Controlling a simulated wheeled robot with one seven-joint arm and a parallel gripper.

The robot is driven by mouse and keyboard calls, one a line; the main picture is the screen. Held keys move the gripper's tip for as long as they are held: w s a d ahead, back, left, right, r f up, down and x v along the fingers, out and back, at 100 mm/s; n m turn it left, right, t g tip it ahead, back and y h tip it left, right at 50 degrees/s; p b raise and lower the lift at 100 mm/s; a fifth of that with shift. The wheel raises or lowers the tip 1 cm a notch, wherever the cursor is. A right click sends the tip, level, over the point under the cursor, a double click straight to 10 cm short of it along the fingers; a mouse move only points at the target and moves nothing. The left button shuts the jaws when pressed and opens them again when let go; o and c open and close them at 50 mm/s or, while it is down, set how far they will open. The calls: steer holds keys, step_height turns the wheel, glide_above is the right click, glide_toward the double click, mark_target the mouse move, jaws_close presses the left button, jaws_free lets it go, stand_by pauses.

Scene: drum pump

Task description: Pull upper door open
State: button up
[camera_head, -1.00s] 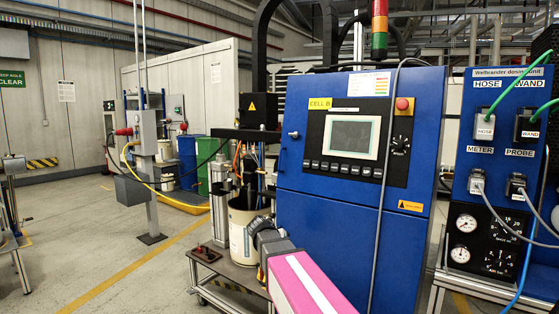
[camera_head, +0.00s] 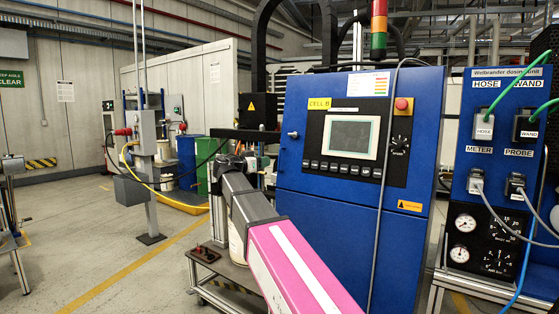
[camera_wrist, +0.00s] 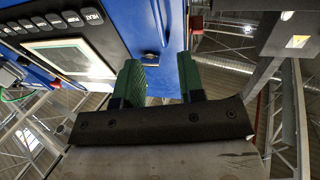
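The upper door (camera_head: 300,180) is the blue panel with a screen, a row of buttons and a red button; it looks shut. A small silver knob (camera_head: 293,134) sits at its left edge. In the wrist view, which is turned over, the door (camera_wrist: 108,22) is at upper left and the knob (camera_wrist: 150,58) sticks out just beyond the left finger. My gripper (camera_wrist: 160,78) has two green fingers, apart with nothing between them. The knob is near the fingertips, not between them. In the head view my pink and grey arm reaches up left of the cabinet; the fingertips are not clear there.
A lower blue panel (camera_head: 325,245) is below the door. A grey cable (camera_head: 381,190) hangs down the cabinet front. A dosing panel (camera_head: 507,80) with hoses and gauges stands at right. A low trolley (camera_head: 228,269) is at left. Floor at left is mostly clear.

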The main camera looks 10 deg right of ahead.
steer(key=x, duration=1)
steer(key=shift+f, duration=0.1)
steer(key=shift+a, duration=0.1)
jaws_close()
